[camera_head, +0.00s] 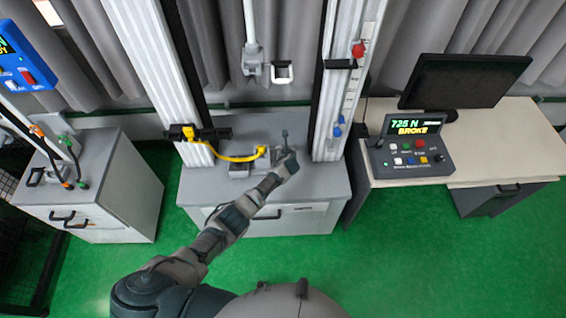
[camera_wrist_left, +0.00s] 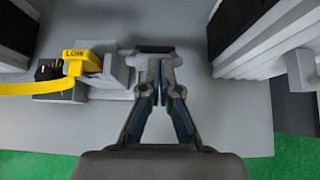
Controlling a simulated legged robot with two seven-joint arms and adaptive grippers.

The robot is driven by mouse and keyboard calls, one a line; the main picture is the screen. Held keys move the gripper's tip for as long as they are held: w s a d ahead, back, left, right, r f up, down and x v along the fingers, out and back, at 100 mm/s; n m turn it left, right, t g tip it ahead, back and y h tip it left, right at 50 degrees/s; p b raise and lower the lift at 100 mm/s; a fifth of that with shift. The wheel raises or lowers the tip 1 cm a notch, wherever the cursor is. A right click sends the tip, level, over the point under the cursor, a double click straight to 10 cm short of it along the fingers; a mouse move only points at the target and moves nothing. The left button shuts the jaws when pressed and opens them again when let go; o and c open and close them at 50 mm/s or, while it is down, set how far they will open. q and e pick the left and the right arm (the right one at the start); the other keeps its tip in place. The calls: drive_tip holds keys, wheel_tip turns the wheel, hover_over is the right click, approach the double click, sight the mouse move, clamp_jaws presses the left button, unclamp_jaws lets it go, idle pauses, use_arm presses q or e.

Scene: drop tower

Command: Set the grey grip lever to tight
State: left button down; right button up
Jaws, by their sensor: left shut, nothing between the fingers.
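The grey grip lever (camera_head: 284,136) stands up from the base of the drop tower, behind the grey fixture block (camera_head: 240,168). In the left wrist view a dark crossbar, likely the lever's handle (camera_wrist_left: 155,48), shows just beyond the fingertips. My left gripper (camera_head: 287,160) is shut and empty; its fingers also show in the wrist view (camera_wrist_left: 160,82). It is close to the lever, just on the near side; I cannot tell whether they touch. The lever's lower part is hidden by the gripper. My right gripper is not in view.
A yellow lettered connector (camera_wrist_left: 82,62) with a yellow cable sits left of the gripper. Tower columns (camera_head: 345,80) rise on both sides. A control console (camera_head: 410,145) reading "725 N BROKE" and a monitor (camera_head: 465,80) stand on the right desk. A cabinet (camera_head: 80,190) stands left.

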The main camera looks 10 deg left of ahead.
use_arm(q)
drive_tip(key=shift+w+a+r+g+b, duration=0.15)
drive_tip(key=shift+w+g, duration=0.1)
drive_tip(key=shift+w, duration=0.35)
drive_tip(key=shift+w+a+r+g+b, duration=0.1)
drive_tip(key=shift+w+a+r+g, duration=0.1)
drive_tip(key=shift+w, duration=0.35)
drive_tip(key=shift+w+a+r+g+b, duration=0.15)
drive_tip(key=shift+w+g, duration=0.1)
drive_tip(key=shift+w, duration=0.35)
drive_tip(key=shift+w+r, duration=0.2)
drive_tip(key=shift+r, duration=0.05)
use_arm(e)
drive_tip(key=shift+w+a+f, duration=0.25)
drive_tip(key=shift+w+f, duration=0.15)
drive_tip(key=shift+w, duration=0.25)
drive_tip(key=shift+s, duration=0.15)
use_arm(q)
drive_tip(key=shift+r, duration=0.1)
